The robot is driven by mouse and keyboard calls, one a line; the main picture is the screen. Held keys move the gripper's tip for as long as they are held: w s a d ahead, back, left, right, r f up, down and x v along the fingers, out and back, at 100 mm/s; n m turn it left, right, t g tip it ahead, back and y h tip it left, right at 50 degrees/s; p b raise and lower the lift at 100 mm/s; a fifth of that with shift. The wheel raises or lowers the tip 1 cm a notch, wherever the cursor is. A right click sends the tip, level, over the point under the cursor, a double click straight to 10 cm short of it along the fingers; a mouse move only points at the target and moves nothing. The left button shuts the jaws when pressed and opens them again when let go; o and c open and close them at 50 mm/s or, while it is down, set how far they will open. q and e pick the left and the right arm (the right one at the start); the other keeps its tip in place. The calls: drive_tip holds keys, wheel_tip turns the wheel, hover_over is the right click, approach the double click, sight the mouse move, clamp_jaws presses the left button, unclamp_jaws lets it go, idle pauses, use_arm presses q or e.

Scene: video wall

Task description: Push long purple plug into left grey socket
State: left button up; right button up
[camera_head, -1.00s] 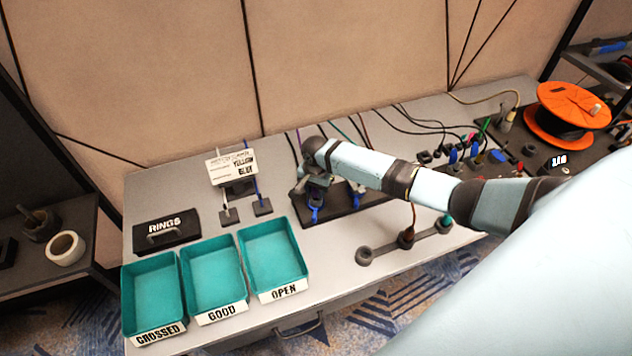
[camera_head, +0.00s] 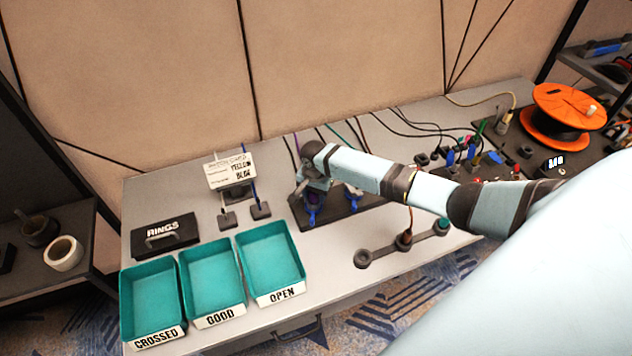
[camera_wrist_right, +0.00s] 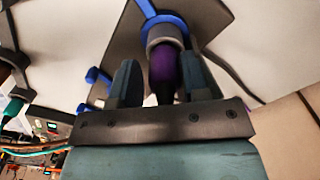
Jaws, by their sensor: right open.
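The purple plug (camera_wrist_right: 162,68) shows in the right wrist view, its far end at a grey socket ring (camera_wrist_right: 163,35) with a blue mount (camera_wrist_right: 160,14) around it. I cannot tell how deep it sits. My right gripper (camera_wrist_right: 160,75) is open, one finger on each side of the plug, with a visible gap at least on the left. In the head view my right gripper (camera_head: 314,184) is over the left blue-mounted station on the dark board (camera_head: 336,210) and hides most of the plug and socket. My left gripper is out of view.
Another blue mount (camera_head: 353,194) stands just right of the gripper. Three teal trays (camera_head: 213,280) and a black RINGS box (camera_head: 165,234) are at the left. A sign (camera_head: 231,170) stands behind them. A dark bar with ring holders (camera_head: 404,243) lies in front.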

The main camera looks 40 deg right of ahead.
drive_tip(key=shift+w+a+r, duration=0.15)
drive_tip(key=shift+w+r, duration=0.05)
drive_tip(key=shift+w, duration=0.1)
wheel_tip(320, 180, up, 14)
drive_tip(key=shift+s+f, duration=0.25)
drive_tip(key=shift+s, duration=0.05)
idle(0.4)
